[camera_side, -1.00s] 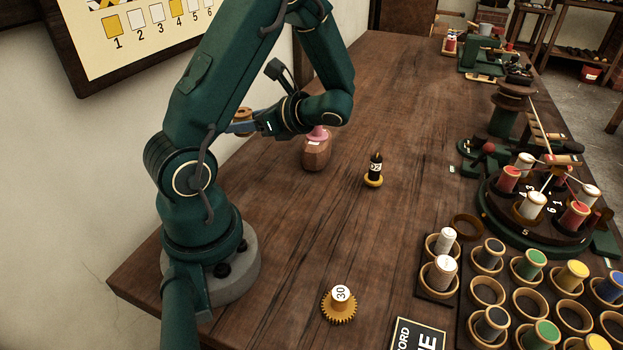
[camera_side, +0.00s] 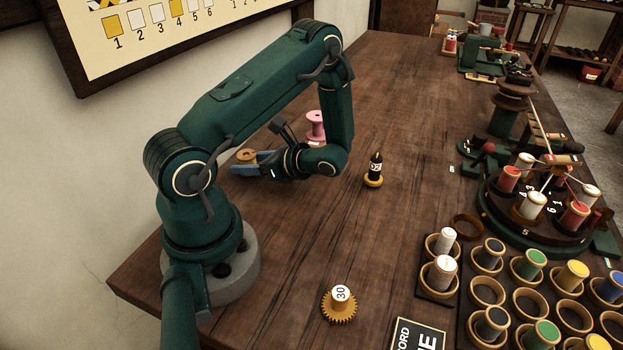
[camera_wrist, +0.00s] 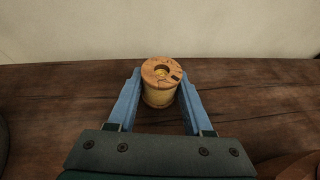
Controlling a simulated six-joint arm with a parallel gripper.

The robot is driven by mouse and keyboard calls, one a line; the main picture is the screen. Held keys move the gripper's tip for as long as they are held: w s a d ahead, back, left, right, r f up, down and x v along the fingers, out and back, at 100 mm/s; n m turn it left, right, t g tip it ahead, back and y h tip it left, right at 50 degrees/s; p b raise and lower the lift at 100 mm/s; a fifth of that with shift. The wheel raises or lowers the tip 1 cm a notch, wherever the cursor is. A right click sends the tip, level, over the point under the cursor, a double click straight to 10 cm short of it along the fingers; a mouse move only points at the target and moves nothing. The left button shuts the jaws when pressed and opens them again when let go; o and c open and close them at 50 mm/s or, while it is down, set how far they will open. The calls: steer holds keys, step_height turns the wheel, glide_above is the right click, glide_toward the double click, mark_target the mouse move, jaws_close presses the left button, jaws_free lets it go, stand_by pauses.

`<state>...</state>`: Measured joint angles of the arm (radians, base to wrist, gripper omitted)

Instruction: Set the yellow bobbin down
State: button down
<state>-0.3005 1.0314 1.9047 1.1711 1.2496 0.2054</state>
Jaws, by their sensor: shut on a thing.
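The yellow bobbin (camera_wrist: 160,95) stands upright between the two blue fingers of my gripper (camera_wrist: 160,92) in the wrist view, with its wooden top flange facing the camera. My gripper is shut on it. In the side view my gripper (camera_side: 243,165) is low over the back left of the bench, near the wall. Only the bobbin's wooden top (camera_side: 246,155) shows there above the fingers. Its foot is hidden, so I cannot tell whether it touches the bench.
A pink spool (camera_side: 316,126) stands just behind my wrist. A dark bottle with a 02 label (camera_side: 375,168) and a gear marked 30 (camera_side: 340,304) stand on the bench (camera_side: 290,270). A rack of cups with bobbins (camera_side: 487,291) and a round carousel (camera_side: 545,225) are at the right.

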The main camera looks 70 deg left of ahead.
steer(key=shift+f, duration=0.1)
steer(key=shift+c, duration=1.6)
jaws_free()
steer(key=shift+f, duration=0.1)
